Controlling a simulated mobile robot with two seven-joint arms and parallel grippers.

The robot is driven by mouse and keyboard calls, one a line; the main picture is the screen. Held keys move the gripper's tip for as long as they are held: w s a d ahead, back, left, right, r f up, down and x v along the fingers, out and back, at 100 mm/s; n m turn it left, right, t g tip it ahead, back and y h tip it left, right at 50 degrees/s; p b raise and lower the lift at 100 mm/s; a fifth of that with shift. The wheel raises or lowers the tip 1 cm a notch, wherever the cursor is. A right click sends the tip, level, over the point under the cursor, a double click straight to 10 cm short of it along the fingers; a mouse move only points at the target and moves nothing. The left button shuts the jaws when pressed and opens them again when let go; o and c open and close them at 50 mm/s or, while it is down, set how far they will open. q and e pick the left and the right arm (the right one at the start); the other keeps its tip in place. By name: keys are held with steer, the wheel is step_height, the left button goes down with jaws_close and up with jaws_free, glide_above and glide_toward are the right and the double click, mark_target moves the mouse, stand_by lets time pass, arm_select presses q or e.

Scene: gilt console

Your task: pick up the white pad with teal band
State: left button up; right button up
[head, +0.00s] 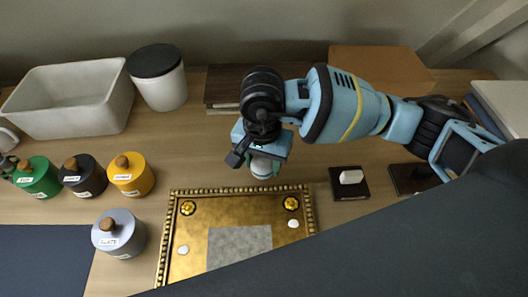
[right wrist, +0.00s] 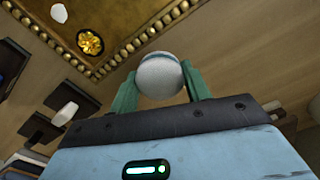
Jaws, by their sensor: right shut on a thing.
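The white pad with teal band (head: 262,168) is a small rounded white piece just beyond the far edge of the gilt panel. My right gripper (head: 263,157) is shut on it from above, and the arm covers much of it in the head view. In the right wrist view, the white pad (right wrist: 160,78) sits between the two teal fingers of my right gripper (right wrist: 160,88), with a thin teal edge showing. I cannot tell whether the pad is clear of the table. My left gripper is not in view.
The gilt panel (head: 205,265) has gold rosettes, white pieces and a grey patch. Green (head: 38,180), black (head: 85,178), yellow (head: 133,178) and pale blue (head: 118,238) jars stand left. A white tub (head: 65,105) and a black-lidded canister (head: 160,85) are behind. A dark block (head: 349,190) stands right.

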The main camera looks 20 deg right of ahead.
steer(key=s+a, duration=0.1)
steer(key=s, duration=0.2)
steer(key=s+a, duration=0.2)
steer(key=s, duration=0.2)
steer(key=s+a+r, duration=0.1)
steer(key=s+a, duration=0.1)
steer(key=s, duration=0.1)
steer(key=shift+s+b, duration=0.2)
steer(key=shift+b, duration=0.15)
steer(key=shift+s+a, duration=0.15)
steer(key=shift+s, duration=0.2)
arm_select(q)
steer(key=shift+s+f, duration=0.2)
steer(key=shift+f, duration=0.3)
arm_select(e)
steer(key=shift+o, duration=1.4)
steer(key=shift+c, duration=1.1)
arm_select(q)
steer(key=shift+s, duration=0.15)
arm_select(e)
steer(key=shift+w+r, duration=0.1)
steer(key=shift+w, duration=0.05)
